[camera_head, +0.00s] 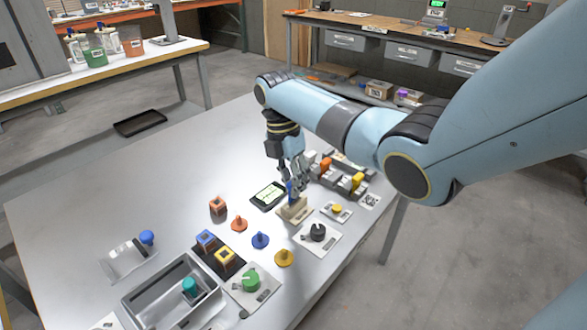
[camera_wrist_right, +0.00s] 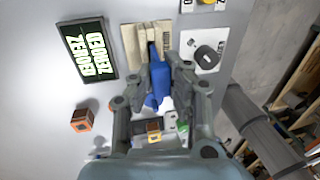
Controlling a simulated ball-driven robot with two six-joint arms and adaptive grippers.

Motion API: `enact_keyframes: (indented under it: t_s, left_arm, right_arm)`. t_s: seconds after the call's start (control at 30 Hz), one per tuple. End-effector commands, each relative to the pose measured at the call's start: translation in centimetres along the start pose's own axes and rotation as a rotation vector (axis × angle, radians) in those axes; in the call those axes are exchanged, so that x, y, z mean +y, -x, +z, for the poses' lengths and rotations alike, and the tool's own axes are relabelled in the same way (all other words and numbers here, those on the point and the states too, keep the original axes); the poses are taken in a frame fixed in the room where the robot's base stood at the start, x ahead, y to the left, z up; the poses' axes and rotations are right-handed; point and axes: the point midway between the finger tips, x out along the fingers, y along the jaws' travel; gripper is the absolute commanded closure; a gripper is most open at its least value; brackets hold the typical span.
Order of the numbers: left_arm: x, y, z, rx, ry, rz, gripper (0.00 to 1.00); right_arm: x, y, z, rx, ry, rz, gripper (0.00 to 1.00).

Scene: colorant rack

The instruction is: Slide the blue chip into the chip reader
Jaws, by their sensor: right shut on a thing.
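The blue chip (camera_head: 291,187) is held in my right gripper (camera_head: 294,178), low over the beige chip reader (camera_head: 294,210). In the right wrist view the blue chip (camera_wrist_right: 158,88) lies between the two fingers of my right gripper (camera_wrist_right: 165,72). Its far end meets the beige chip reader (camera_wrist_right: 133,40) near the middle of the block. The fingers partly cover the reader, and I cannot tell how deep the chip sits in it. My left gripper is not in view.
A black display (camera_head: 268,196) lies left of the reader, and a plate with a black knob (camera_head: 318,233) stands right of it. Coloured blocks and pegs, such as a blue peg (camera_head: 260,240), stand nearer. A grey tray (camera_head: 143,292) is at front left. The table's left part is clear.

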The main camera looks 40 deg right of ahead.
Motion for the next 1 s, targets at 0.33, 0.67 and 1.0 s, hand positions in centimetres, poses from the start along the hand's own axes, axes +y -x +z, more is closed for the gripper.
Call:
enact_keyframes:
  t_s: [0.33,0.67,1.0]
  left_arm:
    - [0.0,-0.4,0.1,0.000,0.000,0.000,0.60]
    - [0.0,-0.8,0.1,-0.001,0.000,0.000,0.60]
    - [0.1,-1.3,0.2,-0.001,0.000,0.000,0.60]
  right_arm:
    - [0.1,-0.8,0.0,0.000,0.000,-0.001,1.00]
    - [0.3,-1.6,0.0,0.000,0.000,0.000,1.00]
    - [0.5,-2.4,0.0,0.000,0.000,0.000,1.00]
